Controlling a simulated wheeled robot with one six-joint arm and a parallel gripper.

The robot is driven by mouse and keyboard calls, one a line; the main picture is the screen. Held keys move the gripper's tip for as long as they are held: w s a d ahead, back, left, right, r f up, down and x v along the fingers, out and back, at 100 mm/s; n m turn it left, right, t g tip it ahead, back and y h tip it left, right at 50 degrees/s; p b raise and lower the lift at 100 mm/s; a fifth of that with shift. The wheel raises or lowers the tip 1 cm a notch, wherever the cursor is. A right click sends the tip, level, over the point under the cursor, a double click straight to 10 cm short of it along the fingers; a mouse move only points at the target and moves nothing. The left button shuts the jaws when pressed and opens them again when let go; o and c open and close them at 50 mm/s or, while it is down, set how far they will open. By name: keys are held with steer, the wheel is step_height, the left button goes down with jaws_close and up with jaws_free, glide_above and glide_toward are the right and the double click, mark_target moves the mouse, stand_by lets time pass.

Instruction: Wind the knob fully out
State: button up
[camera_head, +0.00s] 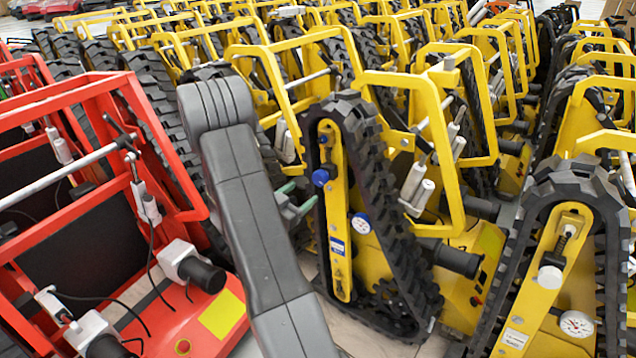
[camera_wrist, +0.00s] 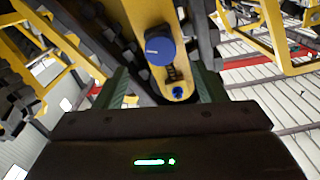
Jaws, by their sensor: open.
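The knob (camera_head: 320,177) is blue and round, on the upper part of a yellow bar (camera_head: 338,225) inside the black track of the nearest yellow carrier. In the wrist view the knob (camera_wrist: 159,46) is near the top centre, with a spring slot and a small blue bolt (camera_wrist: 178,92) below it on the bar. My gripper (camera_head: 301,203) is just left of and below the knob in the head view. Its green fingers are open and empty in the wrist view (camera_wrist: 160,80), one to each side of the bar's end. The knob shows beyond them, seemingly untouched. Its thread is hidden.
A dial gauge (camera_head: 361,224) with a white face sits right of the bar. The black track (camera_head: 392,215) surrounds the bar. A red carrier (camera_head: 88,250) stands close on the left, another yellow carrier (camera_head: 566,270) on the right. Rows of carriers fill the background.

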mark_target(318, 181)
steer(key=x, duration=0.9)
steer(key=shift+b, duration=0.3)
steer(key=c, duration=1)
